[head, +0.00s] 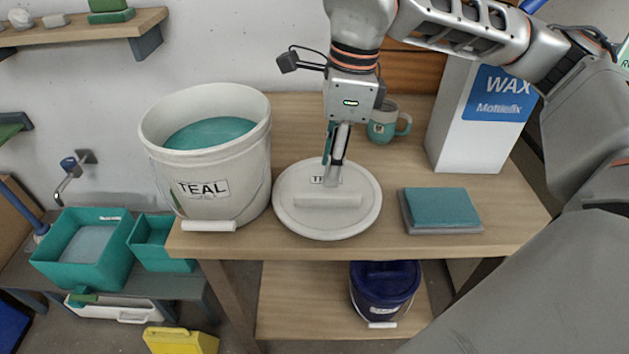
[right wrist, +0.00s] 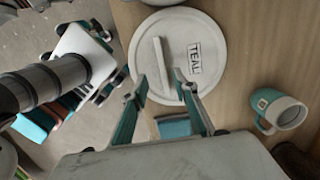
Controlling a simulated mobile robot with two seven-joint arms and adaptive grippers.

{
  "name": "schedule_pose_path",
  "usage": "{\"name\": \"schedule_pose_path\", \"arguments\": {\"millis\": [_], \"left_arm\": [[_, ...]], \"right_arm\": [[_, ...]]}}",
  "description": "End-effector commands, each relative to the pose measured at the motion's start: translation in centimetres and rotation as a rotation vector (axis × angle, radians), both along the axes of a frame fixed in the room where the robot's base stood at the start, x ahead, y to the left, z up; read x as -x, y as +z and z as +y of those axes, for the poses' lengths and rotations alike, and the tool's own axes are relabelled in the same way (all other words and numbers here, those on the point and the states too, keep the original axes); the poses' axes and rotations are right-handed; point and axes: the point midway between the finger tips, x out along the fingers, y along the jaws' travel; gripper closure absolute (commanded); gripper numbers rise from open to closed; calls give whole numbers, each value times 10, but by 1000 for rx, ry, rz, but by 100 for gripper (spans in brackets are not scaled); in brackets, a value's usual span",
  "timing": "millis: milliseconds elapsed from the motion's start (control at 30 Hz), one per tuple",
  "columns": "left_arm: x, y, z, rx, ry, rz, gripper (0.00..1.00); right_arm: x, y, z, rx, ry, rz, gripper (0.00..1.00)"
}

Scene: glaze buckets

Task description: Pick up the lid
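The round white lid (head: 343,215) lies flat on the wooden table, right of the white TEAL bucket (head: 208,160). It has a raised bar handle (head: 328,201) and a TEAL label, partly hidden by my gripper in the head view. My right gripper (head: 332,183) points down over the lid's back part, near the handle. In the right wrist view, its fingers (right wrist: 160,78) are spread with nothing between the tips. The lid (right wrist: 207,35) and its handle (right wrist: 162,68) lie beyond them. I cannot tell whether the fingertips touch the lid. My left gripper is not in view.
The open bucket holds teal glaze. A mug (head: 382,125) and a white WAX box (head: 470,140) stand behind. A teal-topped pad (head: 440,208) lies at the table's front right. A dark blue bucket (head: 384,290) sits on the lower shelf.

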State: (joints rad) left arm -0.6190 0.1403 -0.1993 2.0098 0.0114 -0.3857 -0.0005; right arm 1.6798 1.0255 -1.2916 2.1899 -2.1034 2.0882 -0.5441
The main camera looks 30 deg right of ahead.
Motion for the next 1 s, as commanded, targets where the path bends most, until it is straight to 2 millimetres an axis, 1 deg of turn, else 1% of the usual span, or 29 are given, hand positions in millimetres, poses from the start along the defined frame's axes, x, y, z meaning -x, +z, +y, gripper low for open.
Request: {"name": "schedule_pose_path", "arguments": {"millis": [200,300,367,567,700,1000], "left_arm": [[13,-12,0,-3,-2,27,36],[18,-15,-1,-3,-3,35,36],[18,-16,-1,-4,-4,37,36],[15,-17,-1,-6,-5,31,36],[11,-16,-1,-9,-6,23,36],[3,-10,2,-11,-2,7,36]], "right_arm": [[-1,-23,1,0,-2,5,72],[-2,-28,1,1,-1,3,72],[-3,-33,0,1,-1,3,72],[-6,-60,-4,0,0,7,72],[-7,-76,-1,0,0,4,72],[-8,-77,-1,-1,0,1,72]]}}
